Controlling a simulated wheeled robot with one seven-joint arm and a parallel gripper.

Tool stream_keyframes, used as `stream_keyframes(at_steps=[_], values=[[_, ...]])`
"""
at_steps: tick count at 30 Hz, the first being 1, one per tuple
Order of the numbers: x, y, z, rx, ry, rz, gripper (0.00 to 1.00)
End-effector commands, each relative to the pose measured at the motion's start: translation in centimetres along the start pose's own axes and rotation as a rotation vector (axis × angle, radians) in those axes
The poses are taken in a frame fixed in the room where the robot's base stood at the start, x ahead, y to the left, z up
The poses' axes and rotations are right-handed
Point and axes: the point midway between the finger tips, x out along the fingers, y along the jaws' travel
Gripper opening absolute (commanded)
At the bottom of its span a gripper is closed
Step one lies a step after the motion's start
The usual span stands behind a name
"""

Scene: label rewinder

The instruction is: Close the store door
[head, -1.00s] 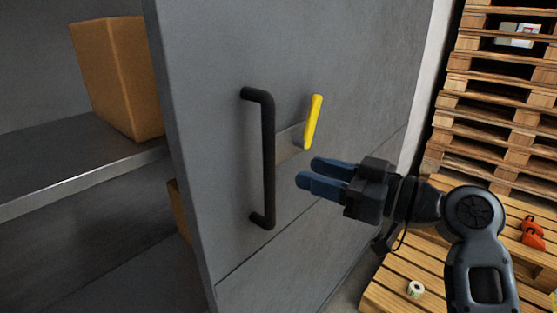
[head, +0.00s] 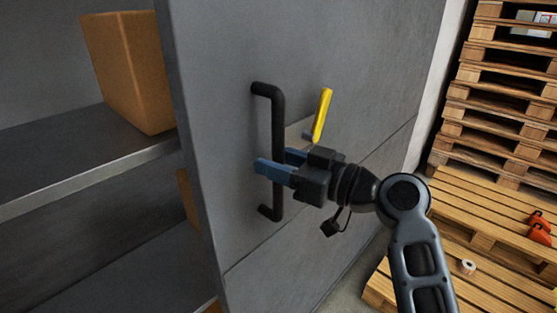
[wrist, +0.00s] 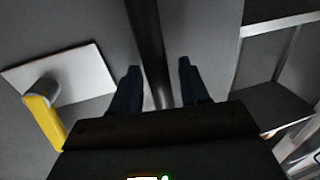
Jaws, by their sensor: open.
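The grey store door (head: 215,130) stands open, with shelves showing behind its left edge. Its black vertical bar handle (head: 277,115) is on the door's face. A yellow lever (head: 322,114) on a pale plate sits right of the handle; it also shows at the left in the wrist view (wrist: 42,120). My gripper (head: 268,163) is open at the handle's lower half, with its blue fingers on either side of the bar. In the wrist view the dark bar (wrist: 147,45) runs between my two fingertips (wrist: 160,72), with gaps showing on both sides.
Inside the store, a cardboard box (head: 130,70) stands on a grey shelf (head: 90,160). A stack of wooden pallets (head: 500,110) is at the right. Lower pallets (head: 480,205) hold a small roll (head: 467,267) and an orange object (head: 539,232).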

Motion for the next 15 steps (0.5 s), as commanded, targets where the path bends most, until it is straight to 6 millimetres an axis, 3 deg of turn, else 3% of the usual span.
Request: stream_keyframes(at_steps=[2,15], values=[[-0.02,0.01,0.00,0.000,0.000,0.000,0.42],[-0.05,0.02,-0.01,0.000,0.000,0.000,0.00]])
